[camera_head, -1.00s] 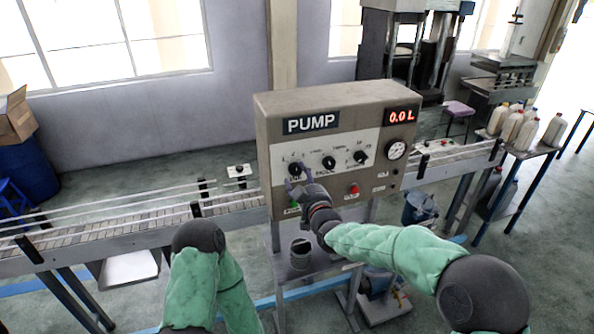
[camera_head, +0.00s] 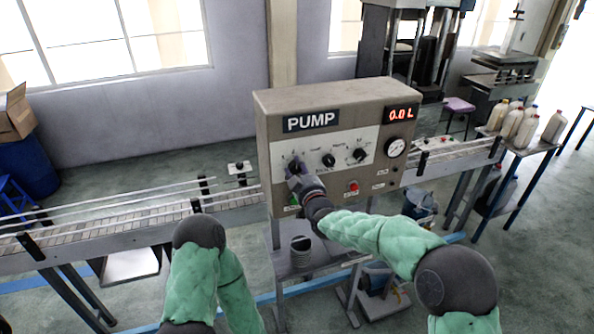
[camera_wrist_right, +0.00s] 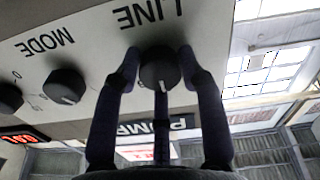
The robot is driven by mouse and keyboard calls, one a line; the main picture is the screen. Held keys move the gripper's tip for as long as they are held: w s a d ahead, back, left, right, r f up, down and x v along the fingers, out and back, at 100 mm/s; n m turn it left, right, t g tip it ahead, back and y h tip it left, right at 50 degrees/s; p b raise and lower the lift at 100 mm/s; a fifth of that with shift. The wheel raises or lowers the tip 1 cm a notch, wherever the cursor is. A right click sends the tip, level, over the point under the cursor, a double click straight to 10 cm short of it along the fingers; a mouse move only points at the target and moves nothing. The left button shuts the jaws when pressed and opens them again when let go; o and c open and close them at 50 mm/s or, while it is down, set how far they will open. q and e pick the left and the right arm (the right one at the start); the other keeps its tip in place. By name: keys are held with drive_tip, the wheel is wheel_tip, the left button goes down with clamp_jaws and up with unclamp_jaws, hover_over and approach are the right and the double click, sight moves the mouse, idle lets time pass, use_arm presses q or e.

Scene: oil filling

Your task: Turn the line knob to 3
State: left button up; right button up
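The black line knob (camera_wrist_right: 160,68) sits under the LINE label in the right wrist view, at the left end of the pump panel's knob row. Its white mark points toward the bottom of that view; the numbers around it are not readable. My right gripper (camera_wrist_right: 160,62) has a dark finger against each side of the knob, with a third finger below it in that view. In the head view my right gripper (camera_head: 294,171) covers most of the knob. The pump box (camera_head: 335,103) stands upright with a red 0.0 L display. My left gripper is out of view.
The mode knob (camera_wrist_right: 64,86) is beside the line knob, and another knob (camera_head: 360,155) is farther right. A green button (camera_head: 294,200) and a red button (camera_head: 352,187) are below. A conveyor (camera_head: 120,228) runs behind the box. Filled bottles (camera_head: 526,128) stand at right.

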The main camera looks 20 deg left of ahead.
drive_tip(key=shift+f+m+b, duration=0.1)
drive_tip(key=shift+m+b, duration=3)
drive_tip(key=shift+b, duration=1.95)
drive_tip(key=shift+m+b, duration=1.1)
drive_tip(key=shift+b, duration=0.1)
drive_tip(key=shift+r+m, duration=0.2)
drive_tip(key=shift+m, duration=0.1)
drive_tip(key=o, duration=1.1)
drive_tip(key=shift+o, duration=0.2)
drive_tip(key=shift+d, duration=0.1)
drive_tip(key=v, duration=1.2)
